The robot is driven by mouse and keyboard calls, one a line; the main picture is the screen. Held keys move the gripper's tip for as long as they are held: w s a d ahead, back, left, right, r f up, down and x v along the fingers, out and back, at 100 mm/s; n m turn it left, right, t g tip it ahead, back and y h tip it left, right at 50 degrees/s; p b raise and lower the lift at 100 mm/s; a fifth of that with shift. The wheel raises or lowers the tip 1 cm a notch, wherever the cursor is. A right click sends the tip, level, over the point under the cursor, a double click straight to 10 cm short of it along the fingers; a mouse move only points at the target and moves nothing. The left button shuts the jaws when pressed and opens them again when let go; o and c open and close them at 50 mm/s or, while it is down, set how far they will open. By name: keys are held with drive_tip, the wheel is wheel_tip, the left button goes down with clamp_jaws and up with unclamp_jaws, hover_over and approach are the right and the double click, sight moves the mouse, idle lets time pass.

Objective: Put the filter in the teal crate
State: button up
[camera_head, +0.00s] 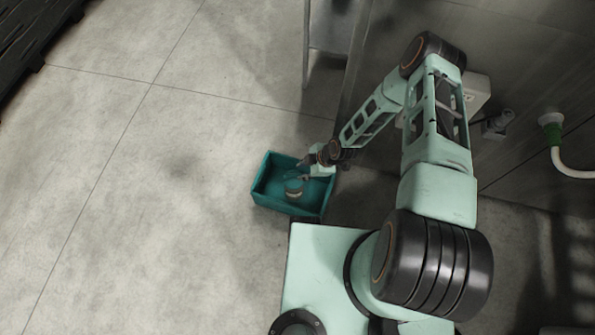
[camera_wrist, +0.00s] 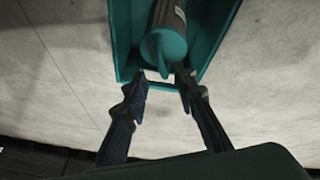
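The teal crate (camera_head: 275,203) sits on the floor beside my base in the head view, and its walls show at the top of the wrist view (camera_wrist: 122,40). The filter (camera_head: 294,188), a teal cylinder with a darker band, is inside the crate. In the wrist view the filter (camera_wrist: 165,45) shows its rounded teal end and a small tab towards my fingers. My gripper (camera_head: 303,172) is over the crate. In the wrist view my gripper (camera_wrist: 160,82) is open, its two fingers apart with the filter beyond their tips. I cannot tell whether a fingertip touches the tab.
A grey metal machine wall (camera_head: 530,60) stands to the right, with a white pipe and green fitting (camera_head: 552,130). A metal leg frame (camera_head: 328,45) stands behind the crate. A dark pallet-like object (camera_head: 35,30) is at upper left. The concrete floor left of the crate is clear.

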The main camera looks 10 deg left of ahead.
drive_tip(key=v, duration=0.4)
drive_tip(key=shift+d+r+p, duration=0.1)
drive_tip(key=shift+r+p, duration=0.15)
drive_tip(key=shift+p, duration=0.1)
